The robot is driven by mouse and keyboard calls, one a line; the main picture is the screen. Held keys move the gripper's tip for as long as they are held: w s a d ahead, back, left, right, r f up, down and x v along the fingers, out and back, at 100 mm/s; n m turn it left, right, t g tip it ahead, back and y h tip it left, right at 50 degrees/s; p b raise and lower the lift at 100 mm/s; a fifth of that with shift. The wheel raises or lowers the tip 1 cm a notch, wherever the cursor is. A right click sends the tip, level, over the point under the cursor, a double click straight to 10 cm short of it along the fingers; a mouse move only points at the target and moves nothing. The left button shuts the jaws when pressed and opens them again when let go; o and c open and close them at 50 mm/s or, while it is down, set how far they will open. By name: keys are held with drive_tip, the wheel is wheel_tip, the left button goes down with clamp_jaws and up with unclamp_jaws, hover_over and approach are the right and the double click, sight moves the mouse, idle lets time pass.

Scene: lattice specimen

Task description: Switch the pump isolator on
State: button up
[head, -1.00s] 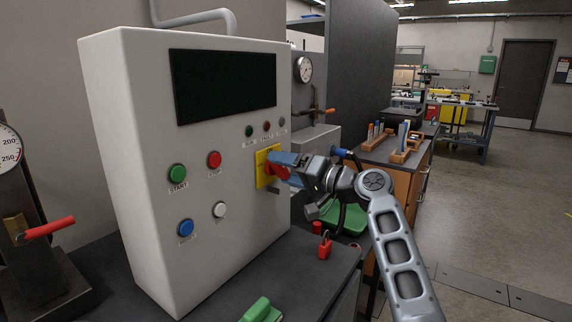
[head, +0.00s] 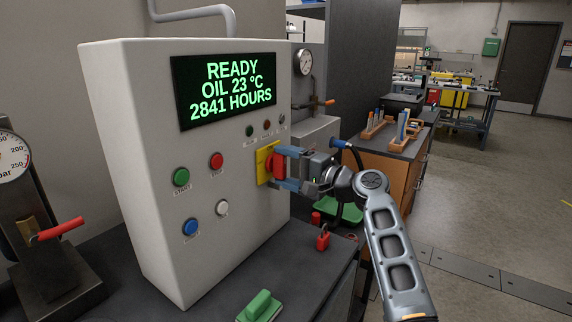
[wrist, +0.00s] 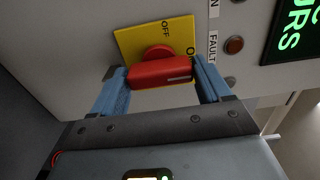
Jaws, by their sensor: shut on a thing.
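The pump isolator is a red rotary handle (head: 279,165) on a yellow plate (head: 263,163) on the front of a white control cabinet (head: 130,140). My gripper (head: 281,168) has its blue fingers at both ends of the handle, one above and one below, and is shut on it. In the wrist view, the red handle (wrist: 160,72) lies between the two fingers (wrist: 160,80). The yellow plate shows OFF and part of a second label, partly hidden by a finger. The cabinet's screen (head: 226,88) is lit with green text: READY, OIL 23 °C, 2841 HOURS.
Green, red, blue and white buttons (head: 181,177) sit left of the isolator. A red padlock (head: 323,240) and a green object (head: 259,306) lie on the dark bench. A gauge with a red lever (head: 58,228) stands at left. Open floor lies at right.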

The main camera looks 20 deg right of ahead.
idle(0.4)
drive_tip(key=o, duration=1)
drive_tip(key=shift+c, duration=0.2)
drive_tip(key=b+v, duration=0.1)
drive_tip(key=v, duration=0.7)
drive_tip(key=shift+w, duration=0.1)
